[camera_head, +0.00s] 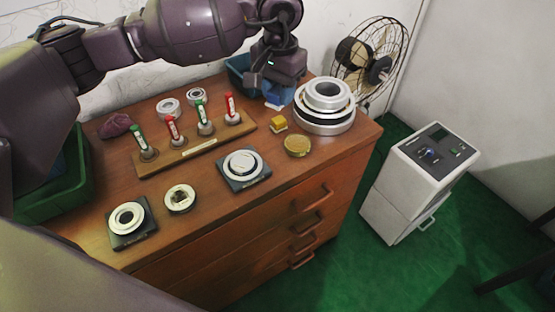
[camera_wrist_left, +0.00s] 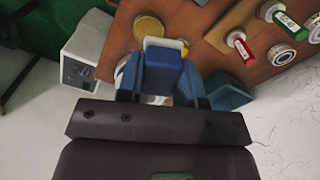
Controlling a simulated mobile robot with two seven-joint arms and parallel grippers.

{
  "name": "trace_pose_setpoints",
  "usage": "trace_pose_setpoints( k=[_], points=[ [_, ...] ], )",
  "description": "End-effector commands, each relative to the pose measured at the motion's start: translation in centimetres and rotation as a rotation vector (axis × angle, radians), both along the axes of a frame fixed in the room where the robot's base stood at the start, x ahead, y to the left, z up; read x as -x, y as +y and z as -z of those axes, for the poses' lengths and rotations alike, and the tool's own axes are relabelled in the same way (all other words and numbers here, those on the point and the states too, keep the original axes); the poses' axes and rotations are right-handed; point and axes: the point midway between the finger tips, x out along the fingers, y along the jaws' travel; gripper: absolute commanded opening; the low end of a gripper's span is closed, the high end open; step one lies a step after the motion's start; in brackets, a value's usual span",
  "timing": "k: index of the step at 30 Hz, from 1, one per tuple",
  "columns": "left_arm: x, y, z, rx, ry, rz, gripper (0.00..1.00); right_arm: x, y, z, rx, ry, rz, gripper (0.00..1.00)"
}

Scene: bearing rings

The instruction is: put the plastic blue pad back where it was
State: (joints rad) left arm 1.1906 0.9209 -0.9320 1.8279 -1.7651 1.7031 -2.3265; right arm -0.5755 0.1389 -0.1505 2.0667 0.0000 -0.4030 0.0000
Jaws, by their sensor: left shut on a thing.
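The blue pad (camera_head: 273,101) is a small blue block with a pale edge. It hangs below my left gripper (camera_head: 281,92) near the back of the wooden dresser, between the blue bin and the stack of rings. In the left wrist view the pad (camera_wrist_left: 163,77) sits between the two fingers of the left gripper (camera_wrist_left: 163,75), which is shut on it. The pad looks held above the dresser top, though the exact gap is hard to tell. My right gripper is not in view.
A blue bin (camera_head: 238,68) stands behind the gripper. A stack of metal rings (camera_head: 324,114) is close on the right. A yellow block (camera_head: 279,125) and a brass disc (camera_head: 297,146) lie in front. A wooden rack (camera_head: 190,153) holds several red and green markers.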

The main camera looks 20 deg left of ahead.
Motion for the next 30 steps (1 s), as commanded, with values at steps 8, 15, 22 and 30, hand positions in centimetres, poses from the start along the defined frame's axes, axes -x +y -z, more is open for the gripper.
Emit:
trace_pose_setpoints(
  k=[8,15,22,30],
  points=[
    [0.1,0.0,5.8,0.0,0.007,0.002,0.11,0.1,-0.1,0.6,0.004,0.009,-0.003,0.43],
    [0.1,0.0,11.0,0.0,0.007,0.0,0.11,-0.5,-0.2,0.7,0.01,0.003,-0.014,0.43],
    [0.1,0.0,14.6,0.0,0.004,0.0,0.11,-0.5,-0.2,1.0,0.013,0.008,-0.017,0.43],
    [0.1,0.0,16.1,0.0,0.003,0.001,0.11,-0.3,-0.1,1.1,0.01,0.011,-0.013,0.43]
  ],
)
